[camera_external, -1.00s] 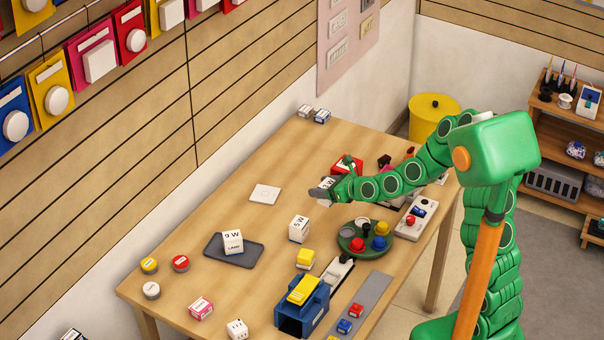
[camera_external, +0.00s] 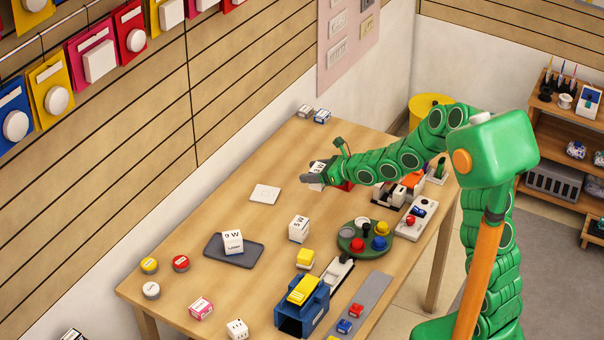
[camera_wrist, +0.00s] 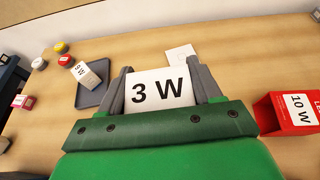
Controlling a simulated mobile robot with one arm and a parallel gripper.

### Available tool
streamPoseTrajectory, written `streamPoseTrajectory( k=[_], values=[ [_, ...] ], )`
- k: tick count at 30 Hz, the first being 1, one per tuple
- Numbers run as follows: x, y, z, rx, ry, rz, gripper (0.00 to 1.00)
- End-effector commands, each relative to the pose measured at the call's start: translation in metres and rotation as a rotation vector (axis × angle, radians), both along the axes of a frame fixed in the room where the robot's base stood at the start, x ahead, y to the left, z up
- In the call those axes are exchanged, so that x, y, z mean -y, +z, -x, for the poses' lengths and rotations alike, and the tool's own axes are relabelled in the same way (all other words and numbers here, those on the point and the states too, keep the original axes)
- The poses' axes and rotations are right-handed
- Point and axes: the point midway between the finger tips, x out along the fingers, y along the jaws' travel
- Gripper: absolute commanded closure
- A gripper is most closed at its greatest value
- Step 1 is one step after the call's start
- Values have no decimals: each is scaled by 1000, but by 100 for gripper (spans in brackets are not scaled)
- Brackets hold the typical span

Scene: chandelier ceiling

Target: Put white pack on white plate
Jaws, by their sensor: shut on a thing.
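My gripper (camera_external: 316,179) is shut on a white pack (camera_external: 317,171) and holds it above the table. In the wrist view the white pack (camera_wrist: 160,91) reads "3 W" and sits between the two grey fingers of my gripper (camera_wrist: 163,88). A flat white plate (camera_external: 265,194) lies on the table to the left of my gripper.
A dark tray (camera_external: 215,252) bears a white "9 W" pack (camera_external: 232,241); a "5 W" pack (camera_external: 299,228) stands alone. A green round tray (camera_external: 352,247) holds coloured knobs. A red "10 W" box (camera_wrist: 293,112) is right of my gripper. Table around the plate is clear.

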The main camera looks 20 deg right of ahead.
Motion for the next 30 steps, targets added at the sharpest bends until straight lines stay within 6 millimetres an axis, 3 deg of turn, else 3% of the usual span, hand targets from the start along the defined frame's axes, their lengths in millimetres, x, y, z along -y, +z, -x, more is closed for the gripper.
streamPoseTrajectory(
  k=[18, 30],
  values=[
    [-61, -8, -41, 0, 269, 2, 67],
    [-75, -19, -56, -2, 318, 2, 67]
  ],
)
